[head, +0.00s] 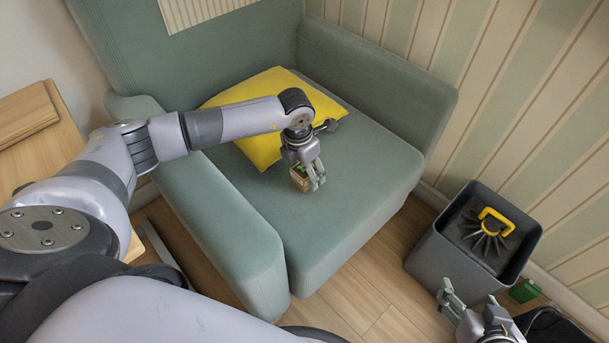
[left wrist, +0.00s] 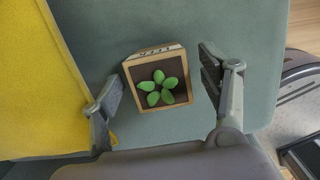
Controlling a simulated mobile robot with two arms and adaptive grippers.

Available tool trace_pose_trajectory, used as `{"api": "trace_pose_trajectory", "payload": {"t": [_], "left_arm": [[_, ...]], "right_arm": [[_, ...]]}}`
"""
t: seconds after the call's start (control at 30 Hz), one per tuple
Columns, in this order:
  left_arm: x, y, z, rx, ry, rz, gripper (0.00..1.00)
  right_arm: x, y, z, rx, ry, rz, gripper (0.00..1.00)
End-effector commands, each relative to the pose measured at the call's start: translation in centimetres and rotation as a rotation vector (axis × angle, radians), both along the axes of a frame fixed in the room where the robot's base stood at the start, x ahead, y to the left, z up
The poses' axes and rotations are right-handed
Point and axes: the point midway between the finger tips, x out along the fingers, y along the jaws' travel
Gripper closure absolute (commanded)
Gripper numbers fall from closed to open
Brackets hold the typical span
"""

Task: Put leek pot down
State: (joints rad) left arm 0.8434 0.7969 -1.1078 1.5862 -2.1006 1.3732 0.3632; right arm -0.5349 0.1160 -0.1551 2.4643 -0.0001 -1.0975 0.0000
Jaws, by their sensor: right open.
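The leek pot is a small square tan wooden pot (left wrist: 137,82) with dark soil and a green leafy plant; it also shows in the head view (head: 299,179), partly hidden by my left gripper. It is over the green armchair seat (head: 345,205), seemingly resting on it. My left gripper (head: 308,180) is low at the pot. In the left wrist view its fingers (left wrist: 160,75) stand apart on either side of the pot, with a gap at each side. My right gripper (head: 470,300) is open and empty at the lower right, away from the pot.
A yellow cushion (head: 262,100) lies on the seat behind the pot. Armrests bound the seat at both sides. A grey bin (head: 445,262) holding a yellow-handled brush (head: 494,222) stands at right, beside a small green box (head: 525,291). The front of the seat is clear.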

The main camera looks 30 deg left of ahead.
Motion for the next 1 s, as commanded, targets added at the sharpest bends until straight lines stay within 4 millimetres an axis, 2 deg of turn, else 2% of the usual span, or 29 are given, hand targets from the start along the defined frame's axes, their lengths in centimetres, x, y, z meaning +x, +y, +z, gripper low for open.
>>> {"api": "trace_pose_trajectory", "payload": {"t": [0.07,0.77,1.0], "left_arm": [[0.0,-0.01,0.02,0.0,0.0,0.0,0.38],[0.02,0.0,0.05,0.0,0.0,0.0,0.85],[0.04,0.0,0.13,0.0,-0.001,0.0,0.85]], "right_arm": [[-0.01,0.0,-0.01,0.0,0.001,0.0,0.35],[-0.03,-0.02,-0.02,0.0,0.002,0.0,0.35],[-0.03,-0.02,0.0,0.0,0.002,0.0,0.35]]}}
